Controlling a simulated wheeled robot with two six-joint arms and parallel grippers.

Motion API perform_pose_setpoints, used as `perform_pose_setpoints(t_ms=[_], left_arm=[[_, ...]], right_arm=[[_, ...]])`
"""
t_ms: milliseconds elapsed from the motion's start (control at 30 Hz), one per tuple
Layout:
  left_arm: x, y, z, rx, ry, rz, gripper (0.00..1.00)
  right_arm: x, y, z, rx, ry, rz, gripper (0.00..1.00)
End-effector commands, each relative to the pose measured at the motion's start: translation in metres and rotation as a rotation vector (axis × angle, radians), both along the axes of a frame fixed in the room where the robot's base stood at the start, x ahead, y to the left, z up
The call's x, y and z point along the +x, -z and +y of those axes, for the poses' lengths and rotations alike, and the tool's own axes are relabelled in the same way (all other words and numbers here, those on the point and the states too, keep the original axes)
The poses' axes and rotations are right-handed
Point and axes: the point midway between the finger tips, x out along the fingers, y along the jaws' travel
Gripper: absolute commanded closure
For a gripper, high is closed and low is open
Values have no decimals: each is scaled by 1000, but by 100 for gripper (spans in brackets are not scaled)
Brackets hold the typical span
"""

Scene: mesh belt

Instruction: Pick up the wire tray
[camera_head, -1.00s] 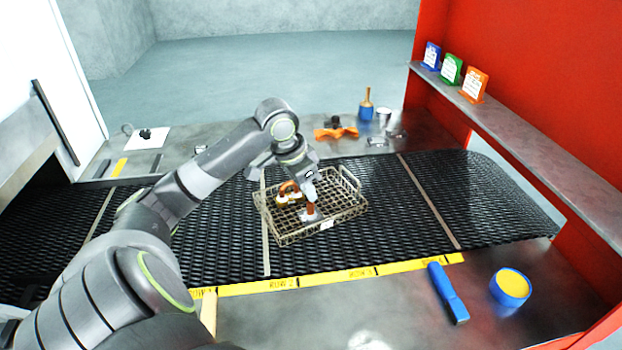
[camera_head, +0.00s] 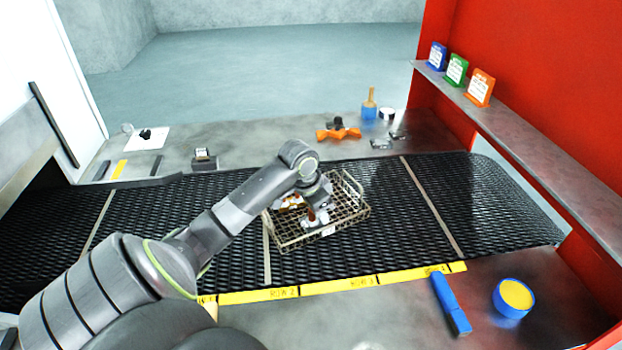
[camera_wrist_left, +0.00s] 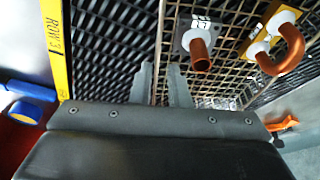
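The wire tray (camera_head: 346,222) is a shallow rectangular mesh basket with raised end handles, resting on the black mesh belt. It holds a copper pipe stub on a grey plate (camera_wrist_left: 199,50) and a copper U-bend with white fittings (camera_wrist_left: 285,45). My left gripper (camera_wrist_left: 160,78) is at the tray, pointing at its wall. In the wrist view its two grey fingers stand apart, with a thin brown tray rim (camera_wrist_left: 160,35) running between them. I cannot tell whether they touch it. In the head view my left wrist hides the fingertips and part of the tray. My right gripper is out of view.
The mesh belt (camera_head: 480,205) has free room right of the tray. A yellow row-marked strip (camera_head: 330,287) edges the near counter, which holds a blue tool (camera_head: 450,303) and a blue-rimmed yellow pot (camera_head: 514,297). An orange item (camera_head: 338,134) lies on the far counter.

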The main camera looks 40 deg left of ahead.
Motion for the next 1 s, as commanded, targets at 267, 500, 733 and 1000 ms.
perform_pose_setpoints(t_ms=[267, 500, 733, 1000], left_arm=[[5, 17, -4, -3, -1, 2, 85], [15, 48, -9, -1, -2, 2, 85], [17, 57, -10, 1, 1, 0, 85], [17, 57, -9, 2, 0, -1, 100]], right_arm=[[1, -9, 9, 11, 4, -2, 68], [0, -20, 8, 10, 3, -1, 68], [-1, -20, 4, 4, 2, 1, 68], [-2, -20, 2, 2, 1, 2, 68]])
